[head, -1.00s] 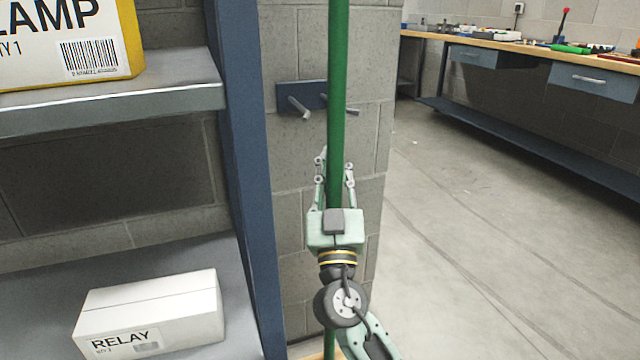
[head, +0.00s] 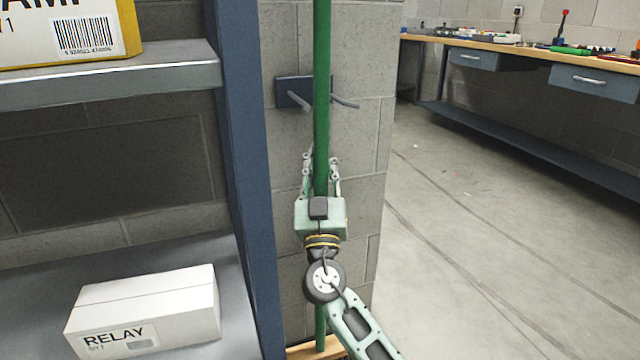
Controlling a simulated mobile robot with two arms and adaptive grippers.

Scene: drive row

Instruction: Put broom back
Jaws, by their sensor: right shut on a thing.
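The broom's green handle (head: 322,70) stands nearly upright in front of the block wall. My right gripper (head: 321,168) is shut on the handle, below the wall holder. The holder (head: 289,92) is a dark blue plate on the wall with two prongs pointing outward. In the picture the handle passes between the two prongs; how far in front of the wall it is, I cannot tell. At the bottom, a light wooden piece (head: 306,350) shows beside the handle's lower end, probably the broom's head. My left gripper is not in view.
A shelf unit with a blue post (head: 243,180) stands close on the left. It holds a white RELAY box (head: 150,305) and a yellow-edged box (head: 75,35). A workbench (head: 540,58) with tools stands at the back right.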

